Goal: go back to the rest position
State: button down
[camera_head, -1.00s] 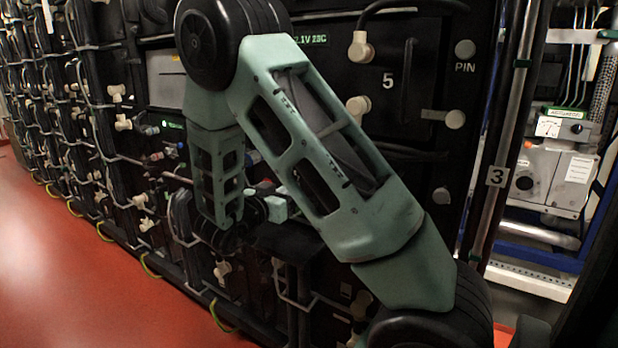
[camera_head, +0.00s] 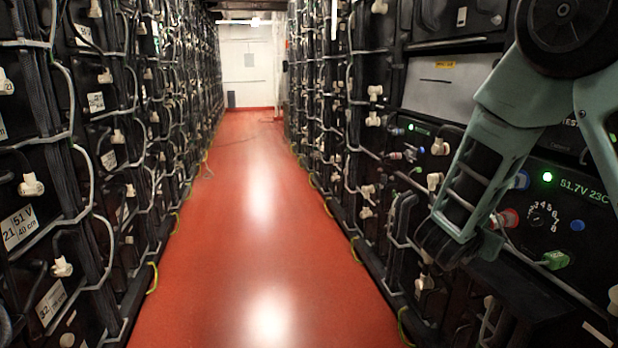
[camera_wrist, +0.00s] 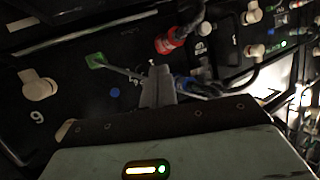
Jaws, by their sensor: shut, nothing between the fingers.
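My gripper (camera_wrist: 158,88) shows in the wrist view with its two grey fingers together and nothing between them. It is in front of the dark battery panel (camera_wrist: 60,125). A red connector (camera_wrist: 172,42), a blue connector (camera_wrist: 184,84) and a green plug (camera_wrist: 96,61) show beyond it, apart from the fingers as far as I can tell. In the head view my pale green arm is folded down at the right, in front of the right-hand rack. The fingers cannot be made out clearly there.
Battery racks with cables and white knobs line both sides, left (camera_head: 95,150) and right (camera_head: 340,110). The red floor (camera_head: 240,220) between them is clear, up to a white door (camera_head: 243,62) at the far end.

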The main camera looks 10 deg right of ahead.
jog(key=a+f+n+t+y, duration=0.1)
jog(key=a+n+t+y, duration=0.2)
jog(key=a+n+y, duration=1.1)
jog(key=s+a+n+g+y, duration=0.1)
jog(key=s+a+g, duration=0.2)
jog(key=s+a, duration=0.6)
jog(key=s+a+g+y, duration=0.1)
jog(key=s+a+g, duration=0.2)
jog(key=s+a, duration=0.55)
jog(key=s+n+g+h, duration=0.35)
jog(key=s+n, duration=0.25)
jog(key=s, duration=0.5)
notch_tip(320, 180, up, 23)
jog(key=p, duration=2.2)
jog(key=shift+s+d+g, duration=0.15)
jog(key=shift+d+g, duration=0.15)
jog(key=shift+g, duration=0.05)
jog(key=shift+y, duration=0.25)
